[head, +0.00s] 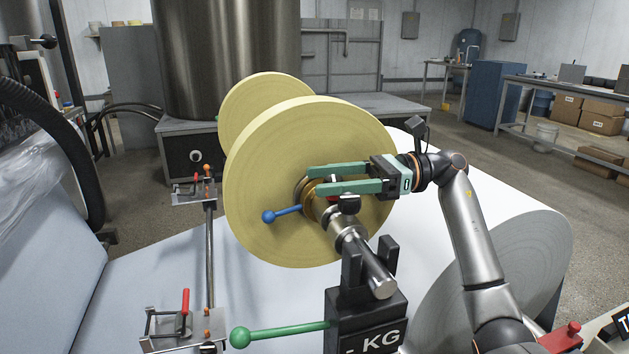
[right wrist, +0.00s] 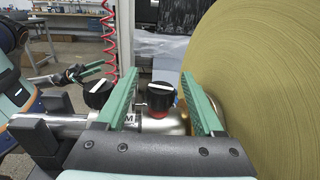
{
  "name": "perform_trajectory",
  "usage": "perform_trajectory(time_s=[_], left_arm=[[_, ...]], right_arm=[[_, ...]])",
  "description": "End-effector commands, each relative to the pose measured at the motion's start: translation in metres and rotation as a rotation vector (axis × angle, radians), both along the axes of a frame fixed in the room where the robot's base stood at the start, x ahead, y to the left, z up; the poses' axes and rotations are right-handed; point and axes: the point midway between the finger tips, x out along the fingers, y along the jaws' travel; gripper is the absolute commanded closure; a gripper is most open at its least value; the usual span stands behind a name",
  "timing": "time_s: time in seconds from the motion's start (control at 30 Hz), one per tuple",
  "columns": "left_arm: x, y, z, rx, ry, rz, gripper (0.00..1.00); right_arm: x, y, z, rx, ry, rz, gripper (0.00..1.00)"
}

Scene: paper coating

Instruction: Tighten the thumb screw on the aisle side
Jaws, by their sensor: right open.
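My right gripper (head: 313,180) is open at the near face of the large yellow roll (head: 280,170), around the shaft's collar area. In the right wrist view, a black thumb screw (right wrist: 160,97) with a white bar and a red base stands between the open fingers (right wrist: 157,92), apart from both. A second black knob with a white bar (right wrist: 97,92) is to the left, outside the fingers. It also shows in the head view (head: 348,203). What seems to be my left gripper (right wrist: 75,73) is at the left of the wrist view; its jaws are unclear.
The metal shaft (head: 378,275) rests on a black stand (head: 365,310) marked KG. A blue-ball handle (head: 280,214) sits beside the collar. A green-ball handle (head: 285,333) sticks out left from the stand. A white roll (head: 530,250) lies behind my right arm.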

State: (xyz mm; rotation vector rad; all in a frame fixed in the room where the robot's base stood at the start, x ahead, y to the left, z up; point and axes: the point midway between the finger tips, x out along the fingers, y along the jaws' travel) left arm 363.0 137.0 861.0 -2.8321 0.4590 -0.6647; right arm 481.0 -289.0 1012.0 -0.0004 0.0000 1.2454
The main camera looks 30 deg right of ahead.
Motion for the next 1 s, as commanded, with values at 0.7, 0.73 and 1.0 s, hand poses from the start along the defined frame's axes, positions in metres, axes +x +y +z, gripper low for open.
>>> perform_trajectory(time_s=[0.7,0.73,1.0], left_arm=[[-0.001,0.000,0.003,0.000,-0.012,-0.002,0.50],[-0.001,0.000,0.003,0.000,-0.012,-0.002,0.50],[-0.001,0.000,0.003,-0.001,-0.013,-0.002,0.50]], right_arm=[[0.008,0.022,0.000,0.000,0.000,-0.001,0.51],[0.008,0.022,0.000,0.000,0.000,-0.001,0.54],[0.008,0.022,0.000,0.000,0.000,-0.001,0.85]])
